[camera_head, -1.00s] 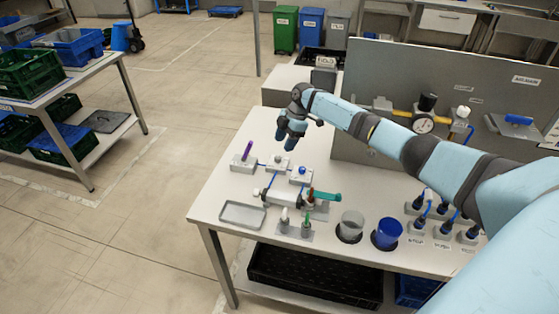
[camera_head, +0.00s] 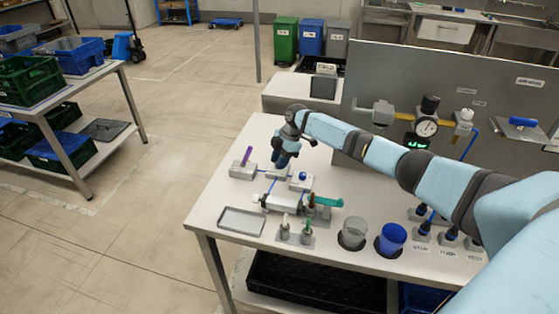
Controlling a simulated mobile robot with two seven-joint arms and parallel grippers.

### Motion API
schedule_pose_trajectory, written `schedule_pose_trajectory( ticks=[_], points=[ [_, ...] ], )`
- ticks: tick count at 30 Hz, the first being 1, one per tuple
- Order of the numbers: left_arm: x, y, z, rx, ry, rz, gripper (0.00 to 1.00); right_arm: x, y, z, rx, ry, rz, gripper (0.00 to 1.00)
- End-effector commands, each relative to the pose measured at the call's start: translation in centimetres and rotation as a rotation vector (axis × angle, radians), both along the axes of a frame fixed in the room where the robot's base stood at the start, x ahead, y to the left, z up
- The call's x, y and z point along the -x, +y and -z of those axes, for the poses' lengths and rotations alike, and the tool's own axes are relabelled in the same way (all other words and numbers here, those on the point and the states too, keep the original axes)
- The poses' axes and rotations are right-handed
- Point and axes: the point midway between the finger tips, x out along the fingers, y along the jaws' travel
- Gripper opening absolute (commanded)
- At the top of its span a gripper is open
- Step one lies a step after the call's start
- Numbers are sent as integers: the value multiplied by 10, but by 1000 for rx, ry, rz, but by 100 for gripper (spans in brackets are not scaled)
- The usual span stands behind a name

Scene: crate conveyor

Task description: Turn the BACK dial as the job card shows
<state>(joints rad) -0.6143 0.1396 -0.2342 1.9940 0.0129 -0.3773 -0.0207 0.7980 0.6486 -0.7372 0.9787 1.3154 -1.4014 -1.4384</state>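My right gripper (camera_head: 281,163) points down at the middle one of a group of small grey blocks, the middle block (camera_head: 277,171). Its fingertips are at or just over the block's top and hide what is there; I cannot tell whether they touch, or whether they are open. A block with a purple lever (camera_head: 246,156) stands to the left. A block with a blue knob (camera_head: 303,176) stands to the right. No label shows which is the BACK dial, and I cannot make out a job card. My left gripper is not in view.
A grey panel (camera_head: 375,86) with a pressure gauge (camera_head: 427,128) stands behind my arm. The bench's left end is mostly clear.

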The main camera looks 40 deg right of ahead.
Motion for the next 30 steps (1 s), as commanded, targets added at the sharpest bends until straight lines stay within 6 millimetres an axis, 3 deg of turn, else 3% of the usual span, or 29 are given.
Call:
schedule_pose_trajectory(
  ticks=[14, 30],
  points=[
    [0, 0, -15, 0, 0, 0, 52, 2, 1, -3, -2, 0, 132, 3],
    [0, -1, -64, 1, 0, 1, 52, 4, 2, -4, -1, 1, 621, 3]
  ],
)
